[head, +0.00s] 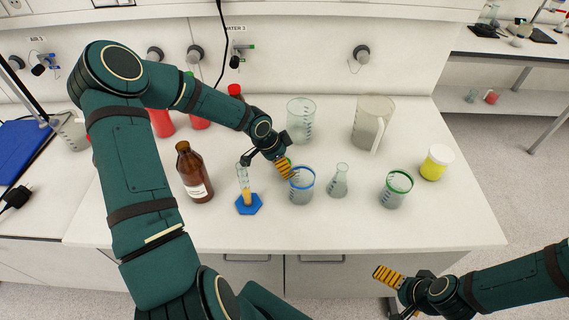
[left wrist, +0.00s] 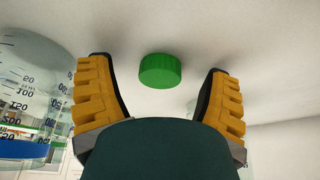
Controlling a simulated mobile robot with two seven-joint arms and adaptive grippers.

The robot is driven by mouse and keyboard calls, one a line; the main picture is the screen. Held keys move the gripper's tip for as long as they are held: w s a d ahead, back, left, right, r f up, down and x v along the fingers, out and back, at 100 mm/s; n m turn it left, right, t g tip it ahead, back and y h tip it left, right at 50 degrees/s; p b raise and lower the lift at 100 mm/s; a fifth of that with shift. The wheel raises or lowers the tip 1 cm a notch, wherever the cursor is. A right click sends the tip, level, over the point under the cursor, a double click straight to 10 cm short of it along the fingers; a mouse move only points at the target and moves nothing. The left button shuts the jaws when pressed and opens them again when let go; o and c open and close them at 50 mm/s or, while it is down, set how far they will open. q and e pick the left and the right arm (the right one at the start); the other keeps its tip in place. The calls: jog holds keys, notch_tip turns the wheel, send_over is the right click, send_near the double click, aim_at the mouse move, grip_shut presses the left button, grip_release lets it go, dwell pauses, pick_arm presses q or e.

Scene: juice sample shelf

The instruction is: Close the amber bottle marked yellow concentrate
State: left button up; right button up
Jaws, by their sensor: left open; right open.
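The amber bottle (head: 195,178) stands upright on the bench at the left, with a white label too small to read. Its neck shows brown at the top, with no coloured cap on it. A green cap (left wrist: 160,71) lies on the white bench top in the left wrist view, between and beyond my left fingertips. My left gripper (left wrist: 158,82) is open and empty; in the head view it (head: 286,168) is low over the bench behind the blue-rimmed beaker, largely hiding the cap. My right gripper (head: 394,294) is open and empty, in front of the bench edge.
The blue-rimmed beaker (head: 302,192) stands close to my left gripper. A cylinder with a blue foot (head: 249,206), a flask (head: 338,184), a green-rimmed beaker (head: 394,192), a yellow jar (head: 435,165), a clear beaker (head: 301,109) and a jug (head: 368,122) stand around. The bench's right end is clear.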

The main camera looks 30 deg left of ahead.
pick_arm(q)
jog(key=c, duration=0.8)
jog(key=shift+c, duration=0.2)
jog(key=shift+r, duration=0.1)
notch_tip(320, 180, up, 9)
jog(key=shift+f+p, duration=0.1)
jog(key=shift+p, duration=0.75)
jog(key=shift+r, duration=0.6)
